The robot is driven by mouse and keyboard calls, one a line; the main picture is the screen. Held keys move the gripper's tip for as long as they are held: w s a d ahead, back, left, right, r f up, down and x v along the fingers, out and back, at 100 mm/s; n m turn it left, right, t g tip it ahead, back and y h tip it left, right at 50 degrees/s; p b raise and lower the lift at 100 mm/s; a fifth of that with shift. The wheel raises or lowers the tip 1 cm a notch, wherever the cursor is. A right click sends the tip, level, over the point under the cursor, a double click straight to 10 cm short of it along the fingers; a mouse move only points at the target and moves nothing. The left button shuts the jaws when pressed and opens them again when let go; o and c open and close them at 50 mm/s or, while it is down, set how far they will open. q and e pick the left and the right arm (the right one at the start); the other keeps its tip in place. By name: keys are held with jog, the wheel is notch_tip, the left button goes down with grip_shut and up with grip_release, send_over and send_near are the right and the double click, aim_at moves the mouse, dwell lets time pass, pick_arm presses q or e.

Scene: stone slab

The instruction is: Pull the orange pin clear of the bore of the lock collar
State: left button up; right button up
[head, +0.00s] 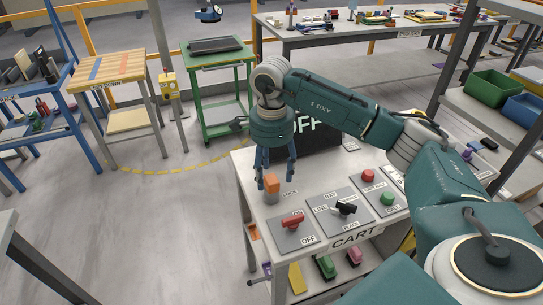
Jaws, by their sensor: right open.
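The orange pin (271,184) stands upright at the left back of the cart top, by the "LOCK" label. The lock collar (271,197) is a small grey piece at its foot; the bore itself is hidden. My right gripper (275,182) points down over the pin with its fingers spread wide. In the picture one fingertip lies to the left of the pin and the other to its right, with gaps on both sides. I cannot tell whether the fingertips are level with the pin in depth. My left gripper is not in view.
A dark "OFF" display (318,140) stands behind my right gripper. The floor to the left is clear.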

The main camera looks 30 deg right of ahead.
aim_at(271, 179)
jog(key=shift+f+p, duration=0.4)
jog(key=shift+f, duration=2.1)
jog(key=c, duration=1.1)
jog(key=o, duration=1.1)
jog(key=shift+w+r, duration=0.1)
jog(key=shift+r, duration=0.55)
notch_tip(271, 179, up, 10)
jog(key=shift+f+b, duration=0.2)
jog(key=shift+b, duration=1)
jog(key=shift+a+f, duration=0.1)
